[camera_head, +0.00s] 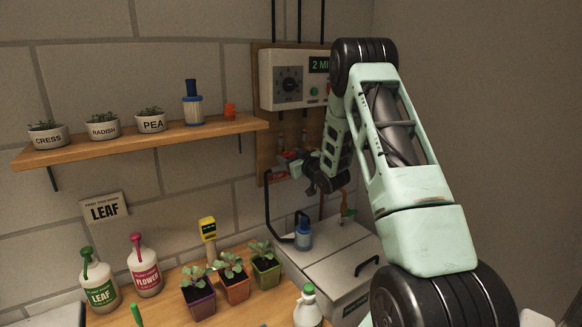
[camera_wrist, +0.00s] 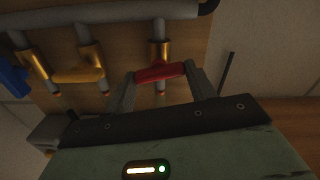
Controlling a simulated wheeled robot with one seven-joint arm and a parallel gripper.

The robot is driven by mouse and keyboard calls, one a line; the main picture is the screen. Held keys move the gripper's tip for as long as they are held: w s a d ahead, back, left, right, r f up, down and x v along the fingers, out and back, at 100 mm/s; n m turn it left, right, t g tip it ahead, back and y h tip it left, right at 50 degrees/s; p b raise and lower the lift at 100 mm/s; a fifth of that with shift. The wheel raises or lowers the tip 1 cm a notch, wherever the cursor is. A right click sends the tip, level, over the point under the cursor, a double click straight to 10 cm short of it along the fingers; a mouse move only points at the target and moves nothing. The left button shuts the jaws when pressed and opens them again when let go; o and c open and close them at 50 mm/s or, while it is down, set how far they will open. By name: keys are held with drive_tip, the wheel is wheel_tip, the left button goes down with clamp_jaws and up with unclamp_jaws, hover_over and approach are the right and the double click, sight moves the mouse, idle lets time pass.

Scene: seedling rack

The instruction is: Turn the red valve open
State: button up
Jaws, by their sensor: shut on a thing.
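The red valve (camera_wrist: 160,72) has a bar handle on a vertical brass-and-grey pipe in the wrist view. The handle lies across the pipe, its right end slightly higher. My gripper (camera_wrist: 161,77) is shut on it, one finger at each end of the bar. In the head view my gripper (camera_head: 297,163) is at the pipes below the control box; my own arm and wrist partly hide the valves there.
A yellow valve (camera_wrist: 78,75) and a blue valve (camera_wrist: 14,77) sit left of the red one. A control box (camera_head: 293,80) is above the pipes. A shelf (camera_head: 200,133) with pots is left. A grey lidded box (camera_head: 330,258) stands below.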

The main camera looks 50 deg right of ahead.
drive_tip(key=n+b, duration=0.5)
drive_tip(key=b, duration=0.3)
drive_tip(key=n+b, duration=0.5)
drive_tip(key=b, duration=0.4)
drive_tip(key=n+b, duration=0.5)
drive_tip(key=b, duration=0.3)
drive_tip(key=shift+a+f+n+b, duration=0.15)
drive_tip(key=shift+f+n+b, duration=0.15)
drive_tip(key=shift+f, duration=0.05)
drive_tip(key=shift+r, duration=0.1)
drive_tip(key=o, duration=1)
drive_tip(key=shift+s, duration=0.1)
